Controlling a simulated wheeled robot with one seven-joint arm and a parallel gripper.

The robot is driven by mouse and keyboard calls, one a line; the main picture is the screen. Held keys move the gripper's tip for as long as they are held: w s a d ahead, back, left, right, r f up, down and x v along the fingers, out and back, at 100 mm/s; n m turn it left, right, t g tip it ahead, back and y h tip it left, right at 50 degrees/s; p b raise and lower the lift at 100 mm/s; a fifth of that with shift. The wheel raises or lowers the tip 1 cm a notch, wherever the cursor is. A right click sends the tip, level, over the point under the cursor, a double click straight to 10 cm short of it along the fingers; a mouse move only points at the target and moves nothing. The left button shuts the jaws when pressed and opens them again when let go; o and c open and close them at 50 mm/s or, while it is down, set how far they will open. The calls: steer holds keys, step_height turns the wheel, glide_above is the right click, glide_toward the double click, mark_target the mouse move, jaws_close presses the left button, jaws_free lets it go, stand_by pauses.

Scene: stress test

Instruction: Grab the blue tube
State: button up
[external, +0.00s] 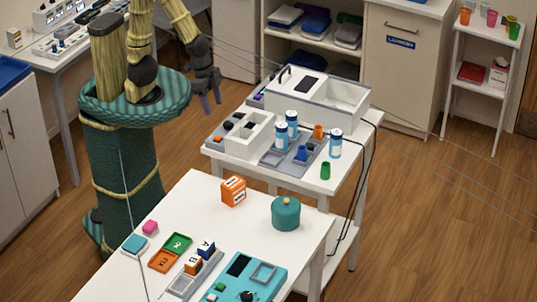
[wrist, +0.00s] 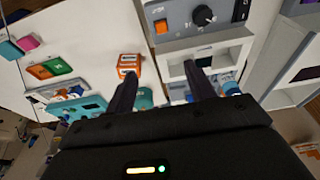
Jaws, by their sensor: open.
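A small blue tube (external: 301,153) stands in a grey tray (external: 272,160) on the far white table, among blue-and-white bottles (external: 281,137). An orange tube (external: 318,131) and a green tube (external: 325,170) stand near it. My gripper (external: 211,102) hangs open and empty to the left of this table, well apart from the blue tube. In the wrist view my gripper (wrist: 160,72) shows two spread dark fingers with nothing between them. Bluish items show beside the right finger there, partly hidden; I cannot tell whether the tube is among them.
A white box with a control panel (external: 250,137) stands at the far table's left, with a large open white bin (external: 345,103) behind. The near table (external: 190,215) holds an orange box (external: 233,190), a teal pot (external: 286,214) and colored blocks. Thin cables cross the scene.

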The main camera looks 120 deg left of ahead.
steer(key=shift+r, duration=0.15)
steer(key=w+v, duration=0.1)
steer(key=v, duration=0.4)
steer(key=w+f+m+y+p, duration=0.45)
steer(key=w+f+m, duration=0.25)
steer(key=f+m, duration=0.6)
steer(key=w+r+m+t+y, duration=0.1)
steer(key=m, duration=0.1)
steer(key=w+r+m+t+y, duration=0.1)
steer(key=r+m, duration=0.1)
steer(key=m, duration=0.1)
steer(key=w+r+m+y, duration=0.1)
steer(key=m, duration=0.1)
steer(key=shift+w+a+r+t+p, duration=0.25)
steer(key=shift+w+a+t+p, duration=0.05)
steer(key=shift+w+t+p, duration=0.1)
steer(key=w+d+r+m+t+p, duration=0.1)
steer(key=w+d+r+m+t, duration=0.4)
steer(key=r+m, duration=0.3)
step_height(320, 180, down, 13)
steer(key=shift+s+d+r+y, duration=0.2)
steer(key=shift+s+y, duration=0.05)
steer(key=shift+y, duration=0.2)
